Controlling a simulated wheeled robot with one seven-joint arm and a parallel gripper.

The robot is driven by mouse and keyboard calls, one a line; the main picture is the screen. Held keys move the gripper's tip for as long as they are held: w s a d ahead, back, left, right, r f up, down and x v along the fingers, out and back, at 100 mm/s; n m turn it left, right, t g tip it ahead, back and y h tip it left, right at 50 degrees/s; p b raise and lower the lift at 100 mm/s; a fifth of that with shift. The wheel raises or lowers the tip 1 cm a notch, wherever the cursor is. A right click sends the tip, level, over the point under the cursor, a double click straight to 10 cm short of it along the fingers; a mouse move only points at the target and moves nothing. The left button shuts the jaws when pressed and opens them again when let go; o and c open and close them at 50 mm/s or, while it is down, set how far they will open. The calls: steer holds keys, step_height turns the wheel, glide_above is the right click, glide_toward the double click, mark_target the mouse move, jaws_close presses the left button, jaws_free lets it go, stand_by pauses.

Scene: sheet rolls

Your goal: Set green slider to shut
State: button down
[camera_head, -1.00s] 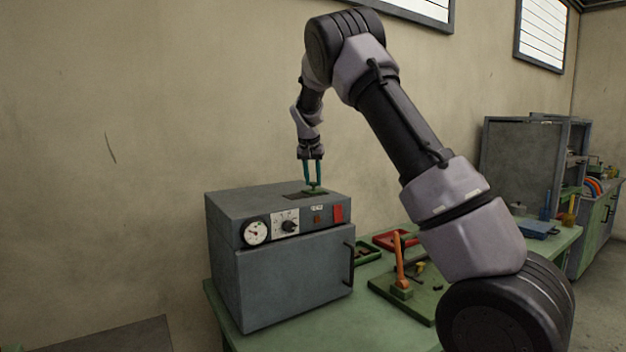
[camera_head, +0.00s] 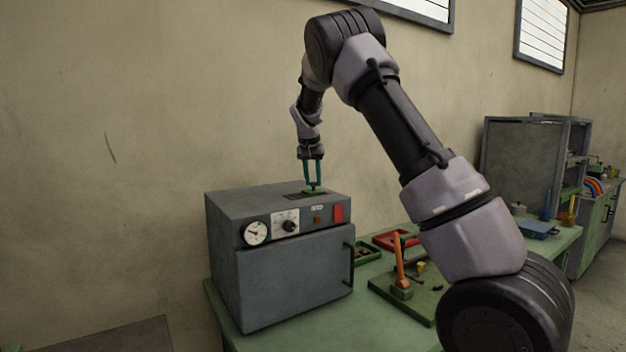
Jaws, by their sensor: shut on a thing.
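The green slider (camera_head: 315,192) sits on top of the grey oven-like box (camera_head: 290,280), over a dark slot plate (camera_head: 295,196) near the right part of its top. My gripper (camera_head: 314,184) points straight down from above, and its teal fingers are shut on the slider. The slider is at the right part of the dark plate. The slot's far end and any markings beside it are too small to tell.
The box stands on a green table (camera_head: 390,330), with a gauge (camera_head: 255,232) and dial on its front. To the right are a red tray (camera_head: 397,238), an orange lever (camera_head: 399,262) on a green board, and a blue box (camera_head: 538,229). The wall is behind.

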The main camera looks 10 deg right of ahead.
steer(key=shift+a, duration=0.1)
steer(key=s+a, duration=0.1)
steer(key=a, duration=0.3)
steer(key=s+a, duration=0.1)
steer(key=a, duration=0.1)
steer(key=shift+s+a, duration=0.15)
steer(key=shift+s, duration=0.15)
steer(key=c, duration=0.6)
jaws_free()
steer(key=shift+a, duration=0.1)
steer(key=shift+r, duration=0.15)
steer(key=v, duration=1)
steer(key=shift+s+r, duration=0.2)
steer(key=shift+s, duration=0.05)
